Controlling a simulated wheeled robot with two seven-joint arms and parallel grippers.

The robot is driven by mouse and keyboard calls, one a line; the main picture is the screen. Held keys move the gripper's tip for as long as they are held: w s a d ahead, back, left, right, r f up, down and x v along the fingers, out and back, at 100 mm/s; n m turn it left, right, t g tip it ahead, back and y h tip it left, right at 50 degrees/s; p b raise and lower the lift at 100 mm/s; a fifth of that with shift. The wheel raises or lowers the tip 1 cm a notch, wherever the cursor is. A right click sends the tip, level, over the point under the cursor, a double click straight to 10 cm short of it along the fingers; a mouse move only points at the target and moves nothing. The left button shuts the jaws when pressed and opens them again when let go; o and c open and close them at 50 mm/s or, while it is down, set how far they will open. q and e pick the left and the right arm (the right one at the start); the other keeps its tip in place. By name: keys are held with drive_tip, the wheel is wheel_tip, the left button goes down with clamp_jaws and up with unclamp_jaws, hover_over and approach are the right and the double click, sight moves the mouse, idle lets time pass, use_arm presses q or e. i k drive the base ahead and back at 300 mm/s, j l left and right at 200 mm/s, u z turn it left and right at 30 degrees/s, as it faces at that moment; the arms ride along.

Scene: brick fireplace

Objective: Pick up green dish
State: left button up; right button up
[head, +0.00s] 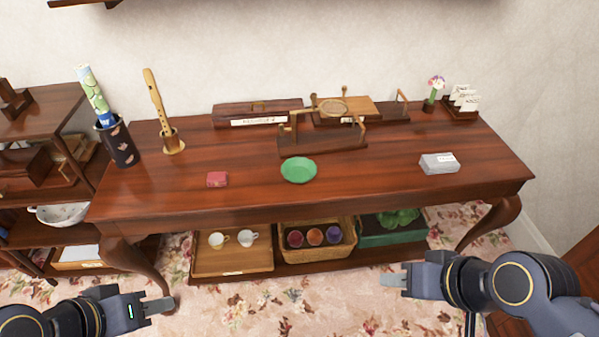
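The green dish (299,170) is small, round and shallow. It lies flat near the front middle of the dark wooden table (370,172). My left gripper (160,307) is at the lower left, below and in front of the table, well away from the dish. My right gripper (392,281) is at the lower right, also below the tabletop and apart from the dish. Both grippers look empty, but their finger gaps are too edge-on to tell if they are open or shut.
A small red box (217,179) lies left of the dish, and a grey box (439,163) lies to the right. A wooden stand (322,144) is close behind the dish. A recorder (156,100) and a dark cylinder (118,144) stand at left. The table's front edge is clear.

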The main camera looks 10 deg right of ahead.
sight(297, 170)
drive_tip(key=i+j, duration=0.45)
drive_tip(key=i+j+z, duration=0.15)
drive_tip(key=z, duration=0.3)
drive_tip(key=i+j+z, duration=0.15)
drive_tip(key=z, duration=0.3)
drive_tip(key=i+j+z, duration=0.1)
drive_tip(key=j+z, duration=0.35)
drive_tip(key=l+z, duration=0.1)
drive_tip(key=z, duration=0.3)
